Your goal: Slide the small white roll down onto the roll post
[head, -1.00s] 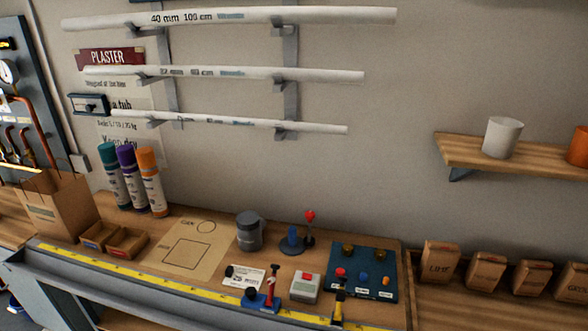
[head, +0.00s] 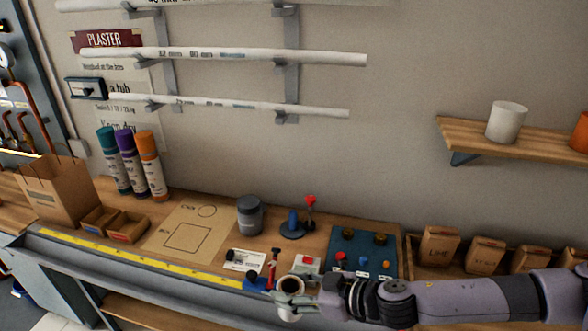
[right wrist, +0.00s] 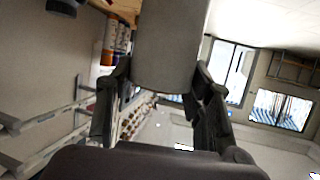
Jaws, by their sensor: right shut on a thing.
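The small white roll (head: 289,286) is in my right gripper (head: 287,301), upright or nearly so, with its dark open top showing. In the right wrist view the roll (right wrist: 168,42) sits between the two fingers of the gripper (right wrist: 163,78), which are shut on it. A blue post on a round dark base (head: 292,222), which looks like the roll post, stands on the bench behind the roll and apart from it. Nothing is seen on this post. My left gripper is not in view.
A red-topped stand (head: 310,208) is close beside the post. A grey canister (head: 250,215) is to its left and a dark control panel (head: 362,252) to its right. A small blue and red tool (head: 268,272) is near the roll. A brown paper template (head: 190,230) lies left.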

